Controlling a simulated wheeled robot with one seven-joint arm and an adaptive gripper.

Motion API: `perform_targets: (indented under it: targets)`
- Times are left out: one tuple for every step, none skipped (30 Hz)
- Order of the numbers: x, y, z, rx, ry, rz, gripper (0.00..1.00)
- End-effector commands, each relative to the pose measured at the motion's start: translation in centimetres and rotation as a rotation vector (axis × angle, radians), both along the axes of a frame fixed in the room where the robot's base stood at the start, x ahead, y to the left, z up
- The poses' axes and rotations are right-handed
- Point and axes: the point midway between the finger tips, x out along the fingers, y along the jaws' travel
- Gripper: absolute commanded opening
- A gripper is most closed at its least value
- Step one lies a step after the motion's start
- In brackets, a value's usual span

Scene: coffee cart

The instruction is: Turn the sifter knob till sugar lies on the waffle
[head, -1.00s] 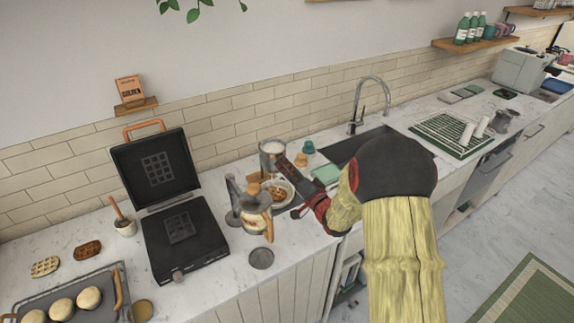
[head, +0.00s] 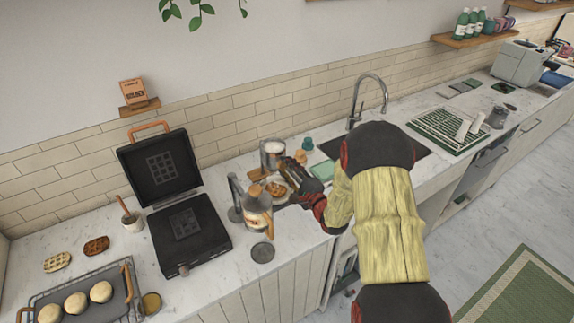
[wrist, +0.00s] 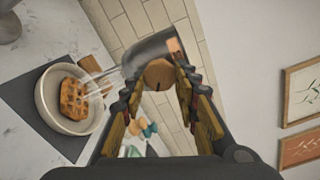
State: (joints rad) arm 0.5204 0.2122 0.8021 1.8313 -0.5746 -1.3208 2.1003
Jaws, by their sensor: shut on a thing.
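The grey metal sifter (head: 267,159) stands above the plate with white sugar inside. Its side shows in the wrist view (wrist: 147,52). My gripper (head: 291,168) is at its right side. In the wrist view my gripper (wrist: 158,82) is shut on the round wooden knob (wrist: 158,73), between the fingertips. The brown waffle (wrist: 73,98) lies in a pale round dish (wrist: 50,108), below the sifter. Thin white streaks run from the sifter toward the waffle. I cannot tell whether sugar lies on it.
A glass jug (head: 258,212) stands in front of the dish. The open waffle iron (head: 188,238) is to the left. Small orange and teal items and the sink (head: 340,147) lie to the right. A round grey lid (head: 263,252) lies near the front edge.

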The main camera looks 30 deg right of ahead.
Motion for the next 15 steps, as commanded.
perform_targets:
  targets:
    - [-0.05, 0.0, 0.0, 0.044, 0.005, -0.001, 0.05]
    - [-0.05, 0.0, -0.01, 0.072, 0.006, -0.001, 0.05]
    - [-0.05, 0.01, -0.02, 0.11, 0.007, -0.001, 0.05]
    - [-0.04, 0.02, -0.02, 0.139, 0.008, -0.001, 0.05]
    - [-0.05, 0.03, -0.04, 0.168, 0.011, -0.001, 0.05]
    - [-0.05, 0.04, -0.08, 0.205, 0.012, -0.001, 0.05]
    - [-0.05, 0.05, -0.11, 0.234, 0.013, -0.001, 0.05]
    - [-0.06, 0.05, -0.12, 0.263, 0.014, -0.001, 0.05]
    - [-0.06, 0.07, -0.1, 0.301, 0.014, -0.002, 0.05]
    - [-0.06, 0.08, -0.1, 0.328, 0.015, -0.001, 0.05]
    - [-0.06, 0.08, -0.11, 0.356, 0.016, -0.001, 0.05]
    - [-0.06, 0.1, -0.14, 0.393, 0.017, -0.002, 0.05]
    - [-0.07, 0.11, -0.18, 0.419, 0.019, -0.001, 0.05]
    - [-0.07, 0.11, -0.21, 0.446, 0.02, -0.001, 0.05]
    - [-0.07, 0.13, -0.23, 0.48, 0.022, -0.002, 0.05]
